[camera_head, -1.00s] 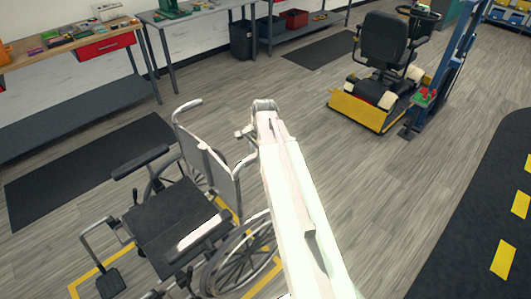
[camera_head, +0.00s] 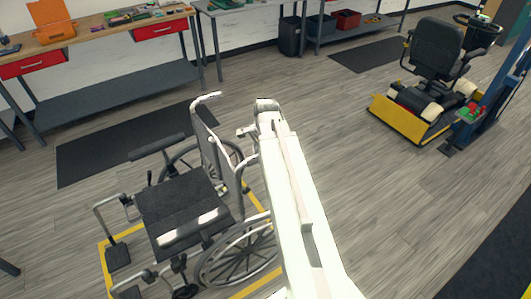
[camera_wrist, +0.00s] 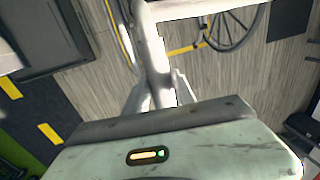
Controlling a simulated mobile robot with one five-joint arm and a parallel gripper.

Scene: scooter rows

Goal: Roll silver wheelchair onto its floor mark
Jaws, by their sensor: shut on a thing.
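The silver wheelchair (camera_head: 180,205), with a black seat and black armrests, stands upright on the floor in the head view. Its floor mark, a yellow outline (camera_head: 104,268), shows around and under it. The left footrest lies just inside the outline's left corner; the large near wheel hides part of the near side. My gripper (camera_head: 247,131) is shut on the wheelchair's frame at the back, near a push handle. In the wrist view my gripper (camera_wrist: 158,95) meets the silver tube (camera_wrist: 150,45), with a wheel and yellow line beyond.
A yellow-fronted mobility scooter (camera_head: 425,100) stands at the upper right beside a blue post (camera_head: 500,95). Workbenches (camera_head: 110,35) line the wall. A black mat (camera_head: 135,140) lies behind the wheelchair.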

